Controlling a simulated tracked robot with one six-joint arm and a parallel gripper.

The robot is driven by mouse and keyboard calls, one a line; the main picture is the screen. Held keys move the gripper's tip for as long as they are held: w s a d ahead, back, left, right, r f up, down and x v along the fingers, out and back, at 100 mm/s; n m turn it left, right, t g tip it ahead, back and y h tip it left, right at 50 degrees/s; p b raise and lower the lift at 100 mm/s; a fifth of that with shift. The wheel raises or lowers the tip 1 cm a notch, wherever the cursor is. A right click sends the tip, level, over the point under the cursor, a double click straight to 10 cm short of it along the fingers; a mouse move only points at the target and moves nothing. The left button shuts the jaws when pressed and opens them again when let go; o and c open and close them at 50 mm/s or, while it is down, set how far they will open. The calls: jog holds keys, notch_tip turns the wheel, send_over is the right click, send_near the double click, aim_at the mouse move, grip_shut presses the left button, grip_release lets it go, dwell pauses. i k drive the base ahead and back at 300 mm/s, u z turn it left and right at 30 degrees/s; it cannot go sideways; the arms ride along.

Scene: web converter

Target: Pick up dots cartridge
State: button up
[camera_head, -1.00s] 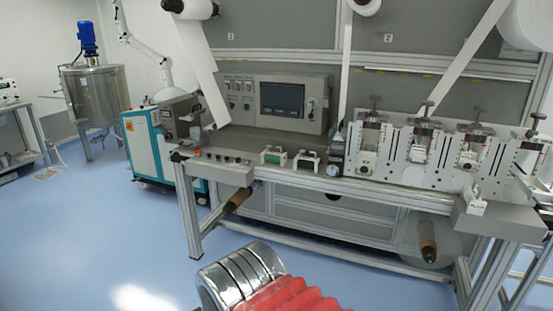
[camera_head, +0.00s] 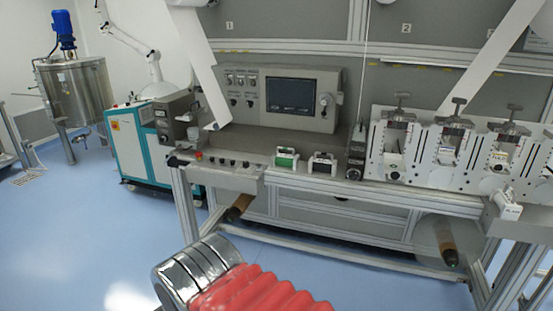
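I cannot tell for sure which piece is the dots cartridge, as the labels are too small to read. A small white-framed cartridge with a green middle (camera_head: 286,158) stands upright on the machine's front ledge. A similar cartridge with a dark middle (camera_head: 322,164) stands just to its right. A white cartridge with a small printed label (camera_head: 508,207) sits on the ledge's right end block. White pieces also sit in the station slots, one of them here (camera_head: 500,161). My gripper is not in view; only a silver ribbed part and red bellows of mine show at the bottom.
The converter bench (camera_head: 330,185) spans the middle and right, with a control screen (camera_head: 290,95) behind the ledge. A teal and white cabinet (camera_head: 140,150) and a steel tank (camera_head: 75,95) stand left. The blue floor (camera_head: 85,235) in front is clear.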

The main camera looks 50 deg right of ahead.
aim_at(278, 159)
jog(key=i, duration=1.55)
jog(key=z, duration=0.55)
jog(key=i, duration=0.75)
jog(key=z, duration=0.75)
jog(key=i, duration=0.55)
jog(key=z, duration=0.65)
jog(key=i, duration=0.55)
jog(key=z, duration=0.35)
